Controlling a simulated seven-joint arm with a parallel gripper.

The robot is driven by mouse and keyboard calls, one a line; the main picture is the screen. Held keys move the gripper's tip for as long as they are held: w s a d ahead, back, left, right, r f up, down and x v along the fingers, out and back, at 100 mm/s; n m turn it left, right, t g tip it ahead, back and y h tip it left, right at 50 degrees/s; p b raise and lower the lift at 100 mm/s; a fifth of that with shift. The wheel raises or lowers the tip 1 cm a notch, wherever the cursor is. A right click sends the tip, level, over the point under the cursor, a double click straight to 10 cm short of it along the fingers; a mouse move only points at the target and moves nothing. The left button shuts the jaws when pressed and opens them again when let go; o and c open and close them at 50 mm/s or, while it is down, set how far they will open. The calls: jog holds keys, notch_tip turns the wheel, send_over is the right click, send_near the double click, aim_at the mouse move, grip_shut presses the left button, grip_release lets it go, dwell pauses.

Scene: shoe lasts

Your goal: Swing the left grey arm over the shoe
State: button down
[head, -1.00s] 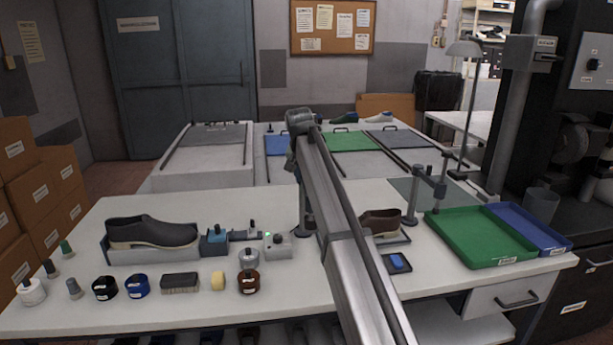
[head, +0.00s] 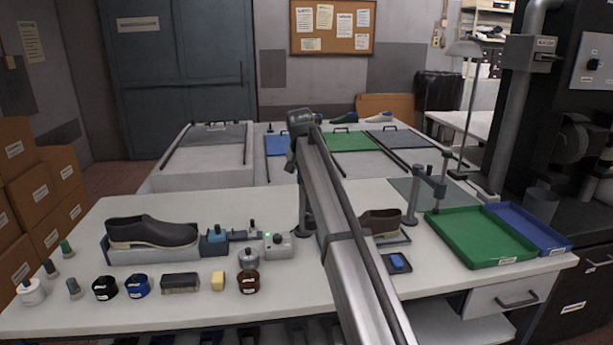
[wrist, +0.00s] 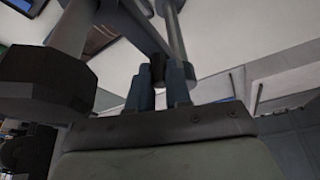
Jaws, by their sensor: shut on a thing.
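The brown shoe (head: 380,222) sits on a dark tray on the bench, partly hidden behind my arm. The left grey arm's post (head: 303,208) stands to the left of the shoe; my own arm hides the rest of it in the head view. In the wrist view, a grey bar (wrist: 135,22) runs close to my gripper (wrist: 160,85). The two blue-grey fingers are shut on a small dark peg (wrist: 158,70), which seems to belong to that bar. My gripper is hidden in the head view.
A second grey post with an arm (head: 412,195) stands right of the shoe. A green tray (head: 480,235) and a blue tray (head: 530,228) lie further right. A black shoe (head: 150,232), jars and a brush (head: 180,283) occupy the left of the bench.

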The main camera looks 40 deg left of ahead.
jog(key=shift+d, duration=0.1)
dwell(0.3)
jog(key=w+d+n+g+y, duration=0.1)
jog(key=w+n+g+y, duration=0.1)
jog(key=w+n, duration=0.6)
jog(key=shift+d+n+g+y, duration=0.35)
jog(key=shift+n+g, duration=0.45)
jog(key=shift+n, duration=1.6)
jog(key=shift+r, duration=0.1)
jog(key=c, duration=1.1)
grip_release()
jog(key=shift+o, duration=0.2)
jog(key=v, duration=1.3)
jog(key=shift+r, duration=0.35)
